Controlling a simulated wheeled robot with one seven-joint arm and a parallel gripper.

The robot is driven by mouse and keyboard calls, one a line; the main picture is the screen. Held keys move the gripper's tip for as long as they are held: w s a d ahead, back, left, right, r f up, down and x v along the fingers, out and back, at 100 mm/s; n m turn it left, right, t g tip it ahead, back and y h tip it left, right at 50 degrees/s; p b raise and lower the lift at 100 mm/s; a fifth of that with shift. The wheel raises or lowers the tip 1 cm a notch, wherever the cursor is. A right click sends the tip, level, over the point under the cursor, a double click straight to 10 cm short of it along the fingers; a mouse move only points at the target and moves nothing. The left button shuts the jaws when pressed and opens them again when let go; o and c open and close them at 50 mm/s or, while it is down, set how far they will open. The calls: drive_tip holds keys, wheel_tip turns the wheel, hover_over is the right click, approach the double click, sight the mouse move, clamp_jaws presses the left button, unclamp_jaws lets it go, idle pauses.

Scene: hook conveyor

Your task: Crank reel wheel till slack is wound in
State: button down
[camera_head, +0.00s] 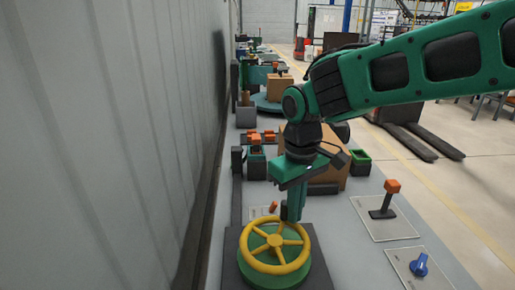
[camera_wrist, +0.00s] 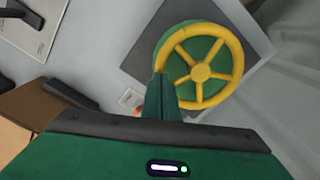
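The reel wheel (camera_head: 277,240) is a yellow spoked ring on a green drum (camera_head: 264,277), set on a dark square plate (camera_head: 322,268) at the bottom of the head view. In the wrist view the wheel (camera_wrist: 201,73) is right of centre, with its spokes and hub in clear sight. My gripper (camera_head: 291,213) points down at the far rim of the wheel. In the wrist view its green fingers (camera_wrist: 164,90) are close together over the rim's lower left and hide a small part of it. They look shut on the rim. No line or slack shows clearly.
A grey wall (camera_head: 120,150) runs close along the left. A panel with an orange-topped lever (camera_head: 385,198) and one with a blue knob (camera_head: 419,265) lie to the right. A cardboard box (camera_head: 330,155) and a green-rimmed bin (camera_head: 360,160) stand behind my gripper.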

drive_tip(key=shift+w+a, duration=0.85)
drive_tip(key=shift+a, duration=0.2)
drive_tip(key=shift+r, duration=0.1)
drive_tip(key=shift+r, duration=4.45)
